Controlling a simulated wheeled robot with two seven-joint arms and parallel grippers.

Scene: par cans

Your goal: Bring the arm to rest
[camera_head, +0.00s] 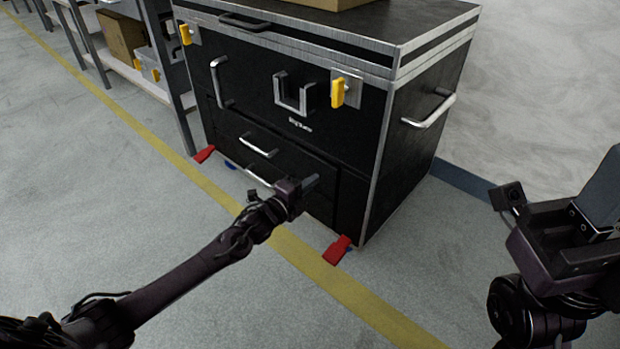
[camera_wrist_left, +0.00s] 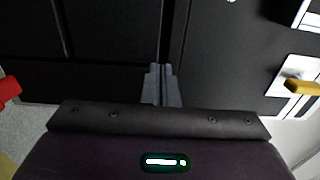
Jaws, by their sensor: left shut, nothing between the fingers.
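My left gripper (camera_head: 311,183) reaches in from the left in the head view, in front of the lower drawers of a black case. Its fingers also show in the left wrist view (camera_wrist_left: 161,84), pressed together with nothing between them. Whether they touch the case I cannot tell. My right gripper (camera_head: 602,190) is at the right edge of the head view, partly cut off, and the gap between its fingers cannot be made out.
The black case (camera_head: 280,120) has metal edges, drawer handles, yellow latches (camera_head: 340,92) and red pedals (camera_head: 337,250) at its base. A shelf (camera_head: 140,80) stands at its left, a pale wall (camera_head: 540,90) at its right. Grey floor with a yellow line (camera_head: 365,300) is clear in front.

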